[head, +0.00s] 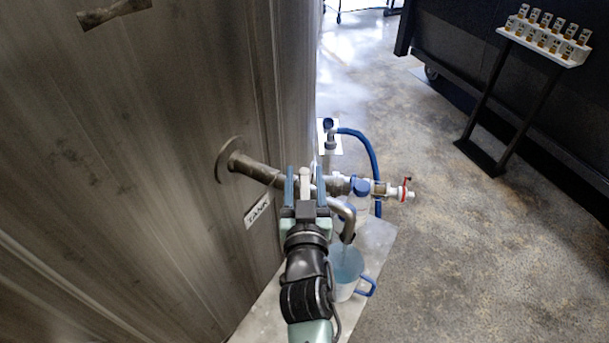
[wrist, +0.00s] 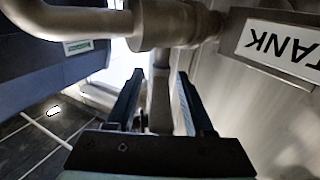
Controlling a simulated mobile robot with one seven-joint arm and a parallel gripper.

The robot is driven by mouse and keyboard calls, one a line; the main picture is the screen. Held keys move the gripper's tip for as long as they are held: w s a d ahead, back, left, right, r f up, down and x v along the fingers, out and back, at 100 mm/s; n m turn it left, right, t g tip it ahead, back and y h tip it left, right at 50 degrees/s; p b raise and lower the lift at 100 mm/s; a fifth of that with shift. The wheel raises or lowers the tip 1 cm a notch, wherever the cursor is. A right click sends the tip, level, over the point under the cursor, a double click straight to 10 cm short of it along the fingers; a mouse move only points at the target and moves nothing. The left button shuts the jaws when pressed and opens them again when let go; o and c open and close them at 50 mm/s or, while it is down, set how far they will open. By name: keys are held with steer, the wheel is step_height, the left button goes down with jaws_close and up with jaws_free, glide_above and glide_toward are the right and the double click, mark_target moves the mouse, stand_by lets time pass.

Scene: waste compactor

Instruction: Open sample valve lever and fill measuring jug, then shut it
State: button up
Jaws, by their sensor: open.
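My gripper (head: 305,182) is open, with its two blue-grey fingers on either side of the grey valve lever (head: 305,176). In the wrist view the lever (wrist: 160,98) stands between the fingers, with a gap visible at the right finger; I cannot tell whether the left one touches. The metal pipe with the valve (head: 262,174) comes out of the tank wall. Its bent spout (head: 347,214) points down over the measuring jug (head: 343,292). The jug stands upright, has a blue handle and shows bluish liquid inside. A pale streak shows below the spout. My arm hides part of the valve.
The tank wall (head: 130,170) with a TANK label (head: 257,211) is close on the left. A blue hose (head: 372,155) and a red-handled tap (head: 406,189) are beside the pipe. A stand with a rack of small vials (head: 546,38) is far right. The floor between is clear.

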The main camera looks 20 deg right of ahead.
jaws_close()
stand_by(1.4)
